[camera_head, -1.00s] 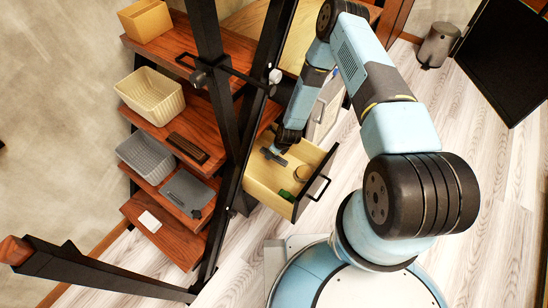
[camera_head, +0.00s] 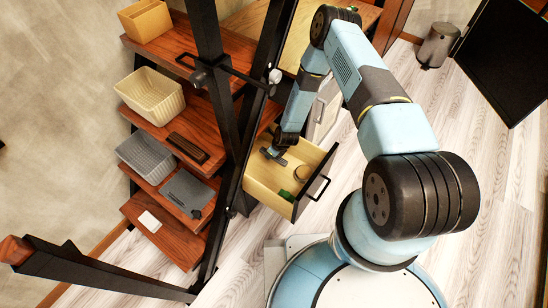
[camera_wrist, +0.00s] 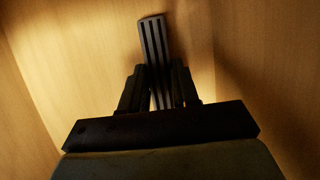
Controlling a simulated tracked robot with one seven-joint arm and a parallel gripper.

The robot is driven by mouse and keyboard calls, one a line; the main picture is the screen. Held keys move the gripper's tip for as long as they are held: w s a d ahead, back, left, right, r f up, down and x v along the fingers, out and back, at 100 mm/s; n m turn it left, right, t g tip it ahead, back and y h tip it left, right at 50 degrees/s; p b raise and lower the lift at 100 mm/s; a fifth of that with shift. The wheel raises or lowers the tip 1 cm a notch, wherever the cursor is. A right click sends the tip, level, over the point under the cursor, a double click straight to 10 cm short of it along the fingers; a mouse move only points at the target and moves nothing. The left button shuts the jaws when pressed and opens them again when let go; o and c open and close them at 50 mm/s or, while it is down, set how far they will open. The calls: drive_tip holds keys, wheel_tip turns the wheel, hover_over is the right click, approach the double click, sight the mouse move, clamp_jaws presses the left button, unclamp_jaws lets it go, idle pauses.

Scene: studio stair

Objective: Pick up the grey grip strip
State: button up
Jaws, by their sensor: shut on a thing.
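The grey grip strip (camera_wrist: 153,45) is a narrow bar with dark lengthwise stripes, seen in the wrist view standing out past my fingertips. My gripper (camera_wrist: 158,82) is shut on it, one dark finger on each side. The strip's lower part lies between the fingers. In the head view my gripper (camera_head: 274,154) is inside the open wooden drawer (camera_head: 262,191), near its back left. The strip is too small there to make out clearly. I cannot tell whether it touches the drawer floor.
A green item (camera_head: 286,195) and a small round tan item (camera_head: 302,172) lie in the drawer. The drawer's black handle (camera_head: 319,187) faces right. A shelf ladder with a cream basket (camera_head: 150,95) and a grey basket (camera_head: 146,158) stands left. Dark posts rise close beside the drawer.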

clamp_jaws()
drive_tip(key=shift+s, duration=0.15)
